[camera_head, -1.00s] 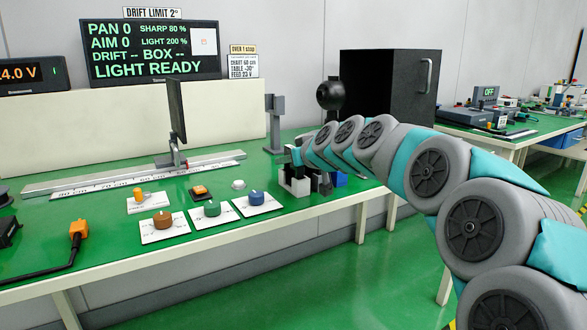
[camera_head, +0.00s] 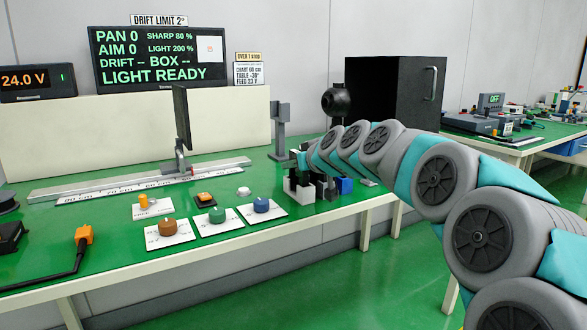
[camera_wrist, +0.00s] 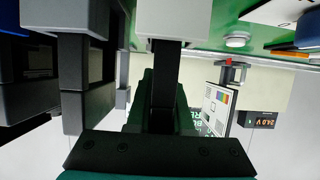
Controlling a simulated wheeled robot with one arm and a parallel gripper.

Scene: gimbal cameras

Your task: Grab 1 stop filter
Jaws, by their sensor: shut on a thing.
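My gripper (camera_head: 303,166) is low over a small group of white, grey, dark and blue blocks near the table's right end. In the wrist view my gripper (camera_wrist: 172,48) is shut, its narrow dark fingers ending at a pale grey block (camera_wrist: 174,18). The held piece, likely a stop filter, is mostly hidden by the fingers. Dark framed pieces with grey edges (camera_wrist: 74,75) stand close beside the fingers, on the left of the wrist view. A white block (camera_head: 300,190) and a blue block (camera_head: 345,186) show below my gripper in the head view.
A black box (camera_head: 392,95) and a black ball-shaped device (camera_head: 335,102) stand behind my arm. A grey post (camera_head: 280,125) stands left of my gripper. Coloured knobs (camera_head: 216,215) line the table front. A lit screen (camera_head: 150,60) reads LIGHT READY.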

